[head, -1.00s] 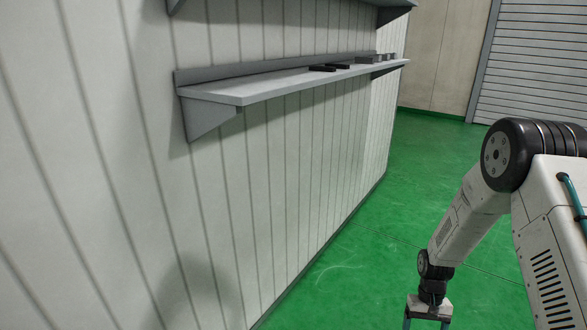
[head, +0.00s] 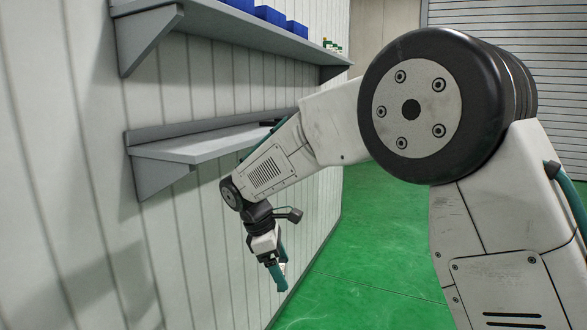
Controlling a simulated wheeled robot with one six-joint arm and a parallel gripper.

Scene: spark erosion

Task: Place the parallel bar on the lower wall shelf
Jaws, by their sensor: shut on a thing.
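The lower wall shelf (head: 190,149) is a grey ledge on the white panelled wall, left of centre. My arm hides its far part. My gripper (head: 281,280) has teal fingers and points down, in front of the wall and below the shelf's height. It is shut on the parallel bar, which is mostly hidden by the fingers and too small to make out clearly.
An upper shelf (head: 215,30) above holds blue bins (head: 270,14) and small items at its far end. A dark item (head: 268,123) lies on the lower shelf beside my arm. The near part of the lower shelf looks bare. Green floor (head: 370,255) is open to the right.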

